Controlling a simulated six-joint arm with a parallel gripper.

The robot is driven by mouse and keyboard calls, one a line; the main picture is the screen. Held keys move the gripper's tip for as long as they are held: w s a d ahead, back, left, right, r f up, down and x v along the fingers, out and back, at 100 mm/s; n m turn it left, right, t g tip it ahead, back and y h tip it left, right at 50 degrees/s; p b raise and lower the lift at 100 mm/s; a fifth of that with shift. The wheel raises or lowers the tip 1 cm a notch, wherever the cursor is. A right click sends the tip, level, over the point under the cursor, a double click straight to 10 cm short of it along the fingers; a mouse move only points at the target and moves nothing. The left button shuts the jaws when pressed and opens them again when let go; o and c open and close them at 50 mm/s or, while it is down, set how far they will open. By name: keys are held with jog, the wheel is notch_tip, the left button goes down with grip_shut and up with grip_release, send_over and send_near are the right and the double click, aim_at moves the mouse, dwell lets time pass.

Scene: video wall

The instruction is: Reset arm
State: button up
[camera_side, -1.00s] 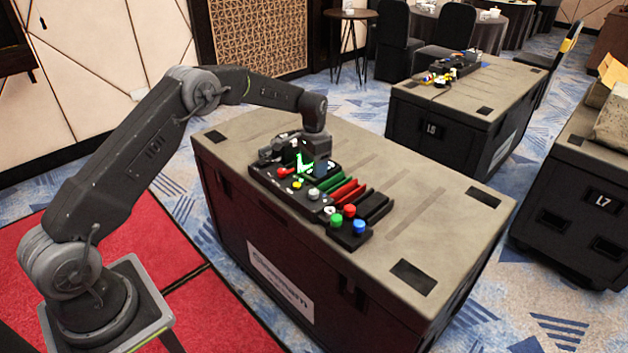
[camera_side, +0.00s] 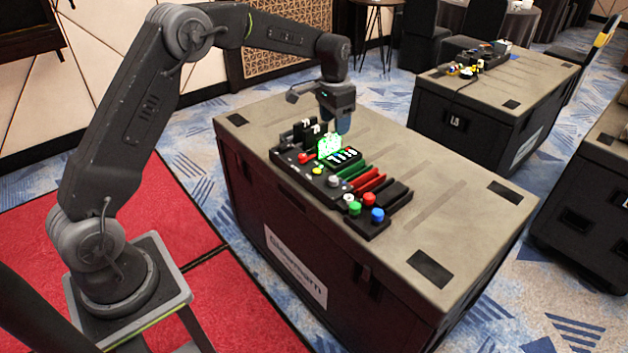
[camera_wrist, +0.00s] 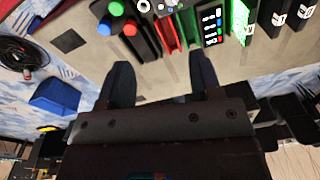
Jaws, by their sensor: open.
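My gripper (camera_side: 343,122) hangs over the back edge of a control panel (camera_side: 288,167) in the side view, raised above the case top. In the wrist view its two dark fingers (camera_wrist: 163,85) are spread apart with bare case top between them. The panel lies on the grey top of a large black case (camera_side: 440,222). It carries a lit green screen (camera_side: 329,146), a small display with white characters (camera_side: 346,158), a green slider (camera_side: 351,171) and red sliders (camera_side: 369,182). Its front end has a green button (camera_side: 355,208), a red button (camera_side: 369,199) and a blue button (camera_side: 377,215).
A second black case (camera_side: 490,100) with small items on top stands at the back right. Another case (camera_side: 590,205) stands at the right edge. A coiled black cable (camera_wrist: 22,55) shows at the left of the wrist view. The case top right of the panel is clear.

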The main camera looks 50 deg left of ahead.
jog(key=s+d+r+t, duration=0.1)
jog(key=s+d+r, duration=0.1)
jog(key=s+r, duration=0.35)
jog(key=s+d+r+n+t, duration=0.1)
jog(key=s+d+r, duration=0.25)
jog(key=s, duration=0.25)
jog(key=s+d+r+t, duration=0.1)
jog(key=s+r, duration=0.4)
jog(key=s, duration=0.1)
jog(key=s+d+f+t, duration=0.1)
jog(key=s, duration=0.7)
jog(key=s+d+f+n, duration=0.1)
jog(key=s+d, duration=0.1)
jog(key=s, duration=0.7)
jog(key=shift+d+f+t, duration=0.3)
jog(key=shift+f+t, duration=0.05)
jog(key=shift+t, duration=0.05)
